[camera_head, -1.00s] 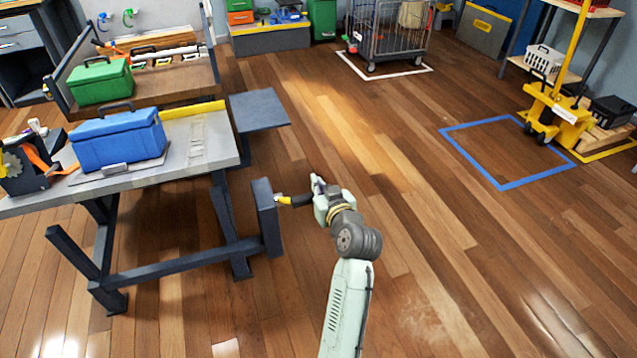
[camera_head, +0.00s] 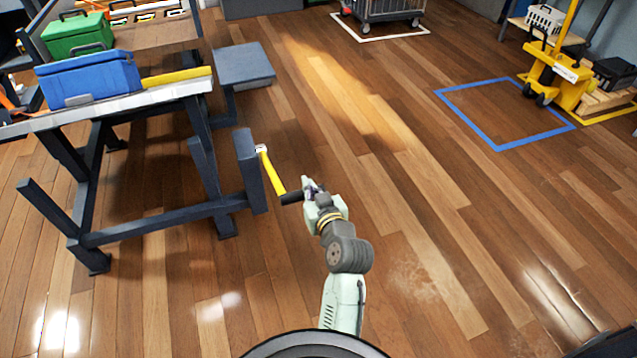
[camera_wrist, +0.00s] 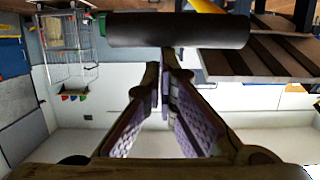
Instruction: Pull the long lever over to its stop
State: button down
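The long lever is a thin yellow bar (camera_head: 272,173) with a black cylindrical grip (camera_head: 291,198). Its pale upper end meets the dark upright post (camera_head: 249,171) at the bench's right end. It slants down to the right. My gripper (camera_head: 306,187) is at the right of the grip. In the wrist view, the black grip (camera_wrist: 178,30) lies crosswise just beyond my fingertips (camera_wrist: 163,65). The purple-padded fingers come together at the tips, with nothing seen between them. The tips overlap the grip's edge in this view; I cannot tell whether they touch it.
The workbench (camera_head: 190,90) carries a blue toolbox (camera_head: 90,80); a green one (camera_head: 77,36) is behind. A grey platform (camera_head: 244,65) stands behind the post. The floor to my right is open, with a blue taped square (camera_head: 500,148) and a yellow pallet truck (camera_head: 562,75) beyond.

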jog(key=shift+s+f, duration=0.2)
jog(key=shift+f, duration=0.1)
jog(key=shift+r, duration=0.1)
